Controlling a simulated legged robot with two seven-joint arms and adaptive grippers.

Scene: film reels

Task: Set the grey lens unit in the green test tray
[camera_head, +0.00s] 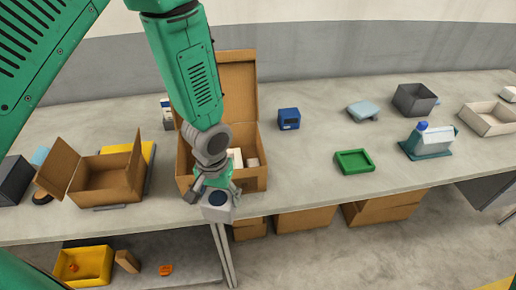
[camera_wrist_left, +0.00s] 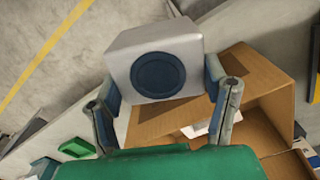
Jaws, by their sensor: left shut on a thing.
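My left gripper (camera_head: 216,190) is shut on the grey lens unit (camera_head: 217,213), a pale grey block with a dark round lens. It holds the unit in front of the open cardboard box, at the front edge of the bench. In the left wrist view the lens unit (camera_wrist_left: 158,62) sits between the two fingers (camera_wrist_left: 165,92), its dark disc facing the camera. The green test tray (camera_head: 354,161) lies flat on the bench to the right, and looks empty. It also shows at the lower left of the left wrist view (camera_wrist_left: 78,148). My right gripper is not in view.
The open cardboard box (camera_head: 236,82) holds pale items behind my gripper. A smaller open box (camera_head: 104,180) stands left. A blue device (camera_head: 289,118), a light blue item (camera_head: 363,110), a dark bin (camera_head: 414,99) and a bottle on a teal base (camera_head: 428,141) surround the tray. Bench between box and tray is clear.

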